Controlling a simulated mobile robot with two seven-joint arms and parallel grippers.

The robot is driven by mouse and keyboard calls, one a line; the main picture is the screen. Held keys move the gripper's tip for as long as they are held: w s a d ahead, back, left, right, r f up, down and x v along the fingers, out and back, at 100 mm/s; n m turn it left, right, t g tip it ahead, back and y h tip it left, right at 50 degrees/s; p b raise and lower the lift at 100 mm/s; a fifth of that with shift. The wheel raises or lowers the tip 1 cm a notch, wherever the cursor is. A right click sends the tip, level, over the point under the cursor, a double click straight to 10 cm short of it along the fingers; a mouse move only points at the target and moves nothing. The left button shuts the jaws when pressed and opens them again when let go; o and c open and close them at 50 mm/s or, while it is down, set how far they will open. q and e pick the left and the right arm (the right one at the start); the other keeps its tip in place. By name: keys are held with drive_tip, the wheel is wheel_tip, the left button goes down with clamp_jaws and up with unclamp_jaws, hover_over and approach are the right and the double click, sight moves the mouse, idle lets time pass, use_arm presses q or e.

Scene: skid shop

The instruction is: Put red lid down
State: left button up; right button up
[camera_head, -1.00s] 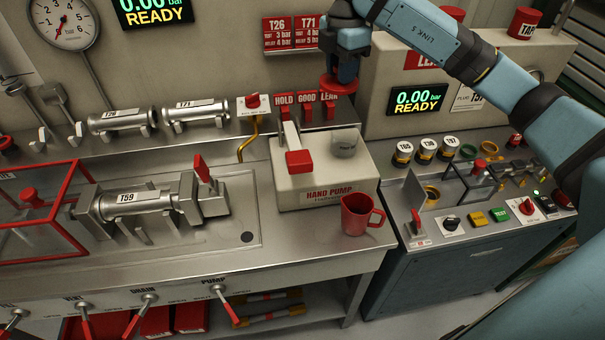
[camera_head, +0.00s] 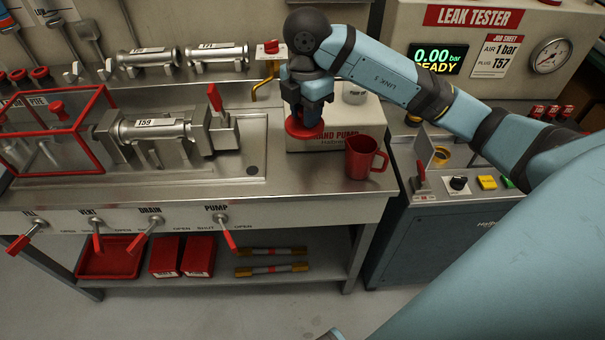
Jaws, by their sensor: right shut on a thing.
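The red lid (camera_head: 303,129) is a round disc held under my right gripper (camera_head: 305,116). The gripper points down and is shut on the lid, in front of the hand pump box (camera_head: 349,135). The lid hangs above or near the bench top, left of the red mug (camera_head: 362,158); I cannot tell whether it touches the bench. The fingertips are partly hidden by the lid and the gripper body. My left gripper is not in view.
The steel bench (camera_head: 290,177) has free room left of the mug, in front of the pump box. The T59 cylinder (camera_head: 152,130) sits in its fixture with a red-handled clamp (camera_head: 215,98). A red-framed guard (camera_head: 95,150) stands at left. The leak tester (camera_head: 470,45) is at right.

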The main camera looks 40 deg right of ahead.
hover_over(306, 177)
wheel_tip(306, 177, down, 12)
drive_tip(key=shift+r, duration=0.1)
drive_tip(key=shift+f, duration=2.3)
drive_tip(key=shift+f+b, duration=0.1)
drive_tip(key=shift+b, duration=0.2)
drive_tip(key=o, duration=0.9)
drive_tip(key=shift+f, duration=0.1)
